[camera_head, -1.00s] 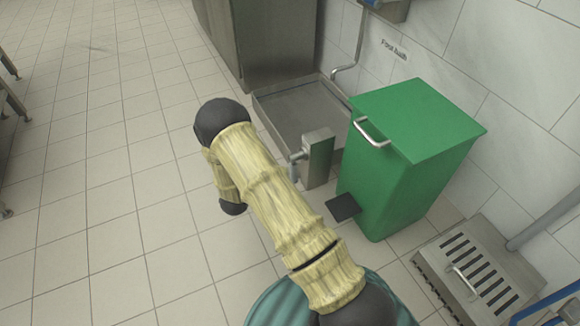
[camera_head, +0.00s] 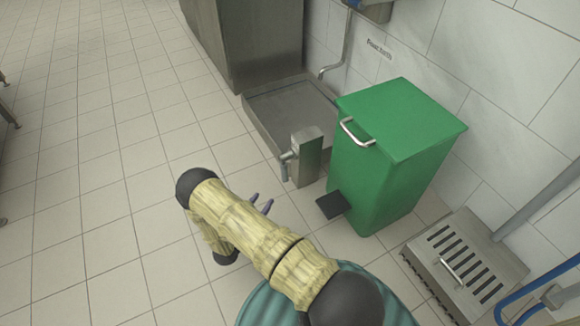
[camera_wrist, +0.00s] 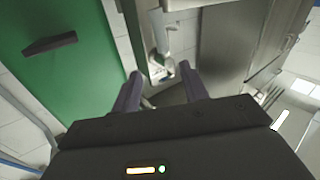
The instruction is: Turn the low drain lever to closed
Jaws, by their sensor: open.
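The low drain lever (camera_head: 285,166) is a grey handle on the side of a short steel post (camera_head: 307,157) by the floor basin. It hangs down and slants to the left. My gripper (camera_head: 262,202) is open and empty, below and left of the lever in the head view, apart from it. In the wrist view the two dark fingers of my gripper (camera_wrist: 160,90) stand apart, with pale metal parts (camera_wrist: 160,68) beyond their tips. I cannot tell there which part is the lever.
A green bin (camera_head: 390,150) with a black pedal (camera_head: 333,204) stands right of the post. The shallow floor basin (camera_head: 290,108) lies behind the post. A slotted steel box (camera_head: 465,263) is at lower right.

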